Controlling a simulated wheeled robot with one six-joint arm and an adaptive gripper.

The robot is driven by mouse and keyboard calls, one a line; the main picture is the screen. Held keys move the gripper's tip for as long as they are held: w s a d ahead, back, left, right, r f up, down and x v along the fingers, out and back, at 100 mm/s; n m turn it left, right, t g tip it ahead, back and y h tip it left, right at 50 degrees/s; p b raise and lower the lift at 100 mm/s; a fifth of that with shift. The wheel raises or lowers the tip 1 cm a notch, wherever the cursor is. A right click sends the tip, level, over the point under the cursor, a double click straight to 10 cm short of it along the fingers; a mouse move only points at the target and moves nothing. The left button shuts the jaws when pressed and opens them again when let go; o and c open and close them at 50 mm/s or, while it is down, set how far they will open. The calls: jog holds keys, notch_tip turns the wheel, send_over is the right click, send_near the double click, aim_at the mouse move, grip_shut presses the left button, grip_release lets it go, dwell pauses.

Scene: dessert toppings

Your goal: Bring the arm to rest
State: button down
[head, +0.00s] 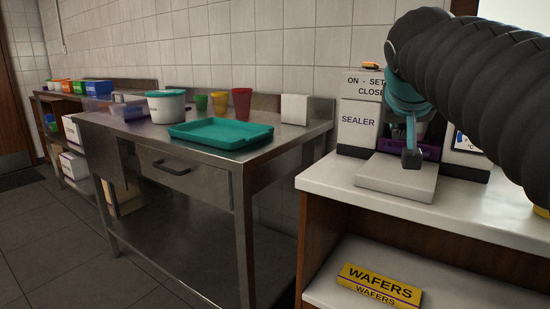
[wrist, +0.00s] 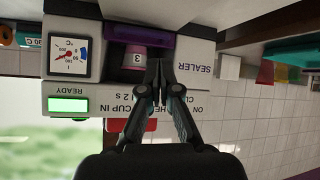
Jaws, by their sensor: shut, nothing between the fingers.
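My gripper (head: 411,158) hangs in front of the sealer (head: 358,125) on the white counter, above its light grey base plate (head: 395,177). The fingers are shut with nothing between them; they also show closed in the wrist view (wrist: 160,70), which is upside down. Behind them in the wrist view, a pink cup (wrist: 133,60) with a label "3" stands in the sealer's opening. A purple part (wrist: 138,33) of the sealer is next to the cup. My dark arm covers the right of the head view.
A steel table at left holds a teal tray (head: 221,132), a white tub (head: 166,106) with a teal lid, coloured cups and a white block (head: 295,109). A yellow wafers box (head: 380,286) lies on the shelf below the counter. The floor at left is clear.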

jog(key=s+a+f+n+g+y, duration=0.1)
jog(key=s+a+f, duration=0.1)
jog(key=s+f, duration=0.4)
jog(key=s+a+f+g+y, duration=0.1)
jog(key=s+f, duration=0.6)
jog(key=f, duration=0.7)
jog(key=s+a+f+n+g+y, duration=0.1)
jog(key=s+a+f+g+y, duration=0.1)
jog(key=s+a+f, duration=0.2)
jog(key=s+f, duration=0.3)
jog(key=f, duration=0.3)
jog(key=shift+f+n, duration=0.3)
